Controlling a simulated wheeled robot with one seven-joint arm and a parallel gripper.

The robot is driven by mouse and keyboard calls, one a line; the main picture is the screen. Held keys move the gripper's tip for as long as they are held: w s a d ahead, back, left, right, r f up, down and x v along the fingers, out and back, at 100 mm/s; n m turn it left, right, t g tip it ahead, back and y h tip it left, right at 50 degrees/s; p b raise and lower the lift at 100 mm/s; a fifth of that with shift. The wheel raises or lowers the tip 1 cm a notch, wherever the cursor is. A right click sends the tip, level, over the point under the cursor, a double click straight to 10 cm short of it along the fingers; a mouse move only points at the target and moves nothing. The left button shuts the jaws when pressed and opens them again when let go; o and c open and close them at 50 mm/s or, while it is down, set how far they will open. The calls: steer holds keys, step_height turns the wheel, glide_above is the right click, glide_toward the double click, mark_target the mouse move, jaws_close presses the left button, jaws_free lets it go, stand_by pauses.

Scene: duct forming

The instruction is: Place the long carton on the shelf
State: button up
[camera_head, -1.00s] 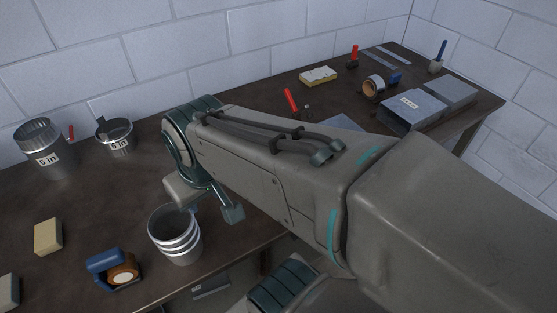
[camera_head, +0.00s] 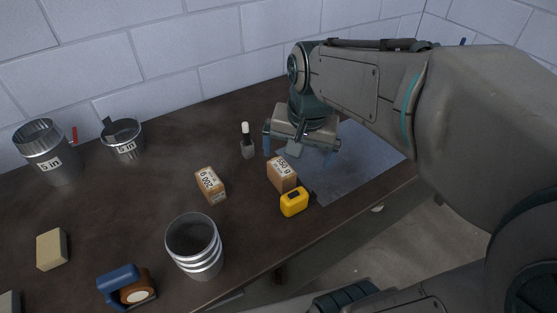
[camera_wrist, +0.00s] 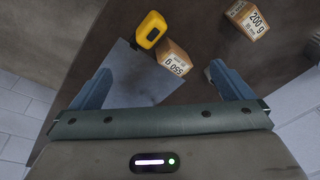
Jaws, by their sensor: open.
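Two small brown cartons with white labels stand on the dark bench. One carton marked "200 g" (camera_head: 210,185) is left of centre; it also shows in the wrist view (camera_wrist: 249,19). The other, apparently marked "550 g" (camera_head: 282,174), is nearer my gripper and shows between the fingers in the wrist view (camera_wrist: 172,56). I cannot tell which is the long carton. My gripper (camera_head: 298,156) is open and empty, pointing down above and just behind the "550 g" carton, apart from it. No shelf can be made out clearly.
A yellow tape measure (camera_head: 294,202) sits beside the "550 g" carton. A grey sheet (camera_head: 350,165) lies under my gripper. A marker-like item (camera_head: 247,142), a ribbed metal duct piece (camera_head: 195,248), a blue tape dispenser (camera_head: 120,284) and metal cans (camera_head: 48,155) stand around.

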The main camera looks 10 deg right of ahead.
mark_target(281, 167)
steer(key=w+f+m+g+b, duration=0.1)
steer(key=w+f+m+b, duration=0.3)
steer(key=w, duration=0.3)
steer(key=w+f+m+g+b, duration=0.1)
steer(key=w+f+m, duration=0.3)
steer(key=w+m, duration=0.15)
steer(key=f, duration=0.5)
steer(key=w+f, duration=0.1)
steer(key=f, duration=0.2)
steer(key=shift+a+f+b, duration=0.15)
steer(key=shift+f+b, duration=0.15)
steer(key=shift+f, duration=0.05)
steer(key=shift+d+f, duration=0.15)
steer(key=shift+f, duration=1.2)
steer(key=shift+d+f, duration=0.1)
steer(key=shift+f, duration=1.25)
steer(key=c, duration=1.2)
steer(key=shift+r, duration=0.1)
steer(key=c, duration=0.3)
steer(key=shift+c, duration=0.2)
